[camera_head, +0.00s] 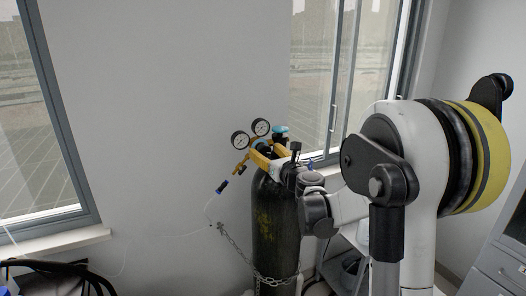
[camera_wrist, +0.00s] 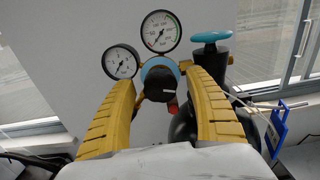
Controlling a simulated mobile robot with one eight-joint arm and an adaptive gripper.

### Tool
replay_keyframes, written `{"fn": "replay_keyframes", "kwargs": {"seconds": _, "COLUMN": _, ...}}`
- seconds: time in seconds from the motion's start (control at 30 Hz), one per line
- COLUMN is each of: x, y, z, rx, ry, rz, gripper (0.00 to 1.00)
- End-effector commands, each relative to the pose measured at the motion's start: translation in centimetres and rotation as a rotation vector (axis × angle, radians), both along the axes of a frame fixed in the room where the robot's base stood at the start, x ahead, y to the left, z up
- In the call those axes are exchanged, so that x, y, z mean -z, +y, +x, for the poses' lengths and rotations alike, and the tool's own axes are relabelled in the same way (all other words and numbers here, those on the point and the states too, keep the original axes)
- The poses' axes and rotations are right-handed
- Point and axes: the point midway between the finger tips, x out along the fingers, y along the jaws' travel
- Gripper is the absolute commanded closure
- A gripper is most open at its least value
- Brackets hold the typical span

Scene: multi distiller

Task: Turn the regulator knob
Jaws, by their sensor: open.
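The black regulator knob (camera_wrist: 160,82) shows in the wrist view with a light blue ring behind it. My gripper (camera_wrist: 158,80) is open, and its two yellow fingers stand to the left and right of the knob. I see gaps between the fingers and the knob; the exact depth is hard to judge. Two round gauges (camera_wrist: 158,32) sit above and to the left of the knob.
A teal cylinder valve handwheel (camera_wrist: 210,37) stands just right of the gauges. A blue tag (camera_wrist: 277,130) hangs at the right. A chain (camera_head: 235,249) runs around the cylinder. A wall (camera_head: 160,90) and windows (camera_head: 312,75) are behind. Black hoses (camera_head: 55,272) lie at lower left.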

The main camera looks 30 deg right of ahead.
Motion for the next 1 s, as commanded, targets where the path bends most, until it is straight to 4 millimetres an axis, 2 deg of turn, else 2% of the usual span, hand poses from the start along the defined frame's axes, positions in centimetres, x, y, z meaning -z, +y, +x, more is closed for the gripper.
{"fn": "replay_keyframes", "kwargs": {"seconds": 0.13, "x": 0.03, "y": 0.06, "z": 1.29, "rx": -0.001, "ry": 0.0, "rz": -0.001, "gripper": 0.37}}
{"fn": "replay_keyframes", "kwargs": {"seconds": 0.43, "x": -0.02, "y": 0.07, "z": 1.55, "rx": -0.001, "ry": 0.0, "rz": -0.001, "gripper": 0.37}}
{"fn": "replay_keyframes", "kwargs": {"seconds": 0.47, "x": -0.02, "y": 0.07, "z": 1.55, "rx": -0.001, "ry": 0.0, "rz": -0.001, "gripper": 0.42}}
{"fn": "replay_keyframes", "kwargs": {"seconds": 0.6, "x": -0.02, "y": 0.06, "z": 1.53, "rx": -0.001, "ry": 0.0, "rz": -0.001, "gripper": 0.84}}
{"fn": "replay_keyframes", "kwargs": {"seconds": 0.63, "x": -0.02, "y": 0.06, "z": 1.53, "rx": -0.001, "ry": 0.0, "rz": -0.001, "gripper": 0.9}}
{"fn": "replay_keyframes", "kwargs": {"seconds": 1.0, "x": 0.02, "y": 0.08, "z": 1.52, "rx": -0.001, "ry": 0.0, "rz": -0.048, "gripper": 0.9}}
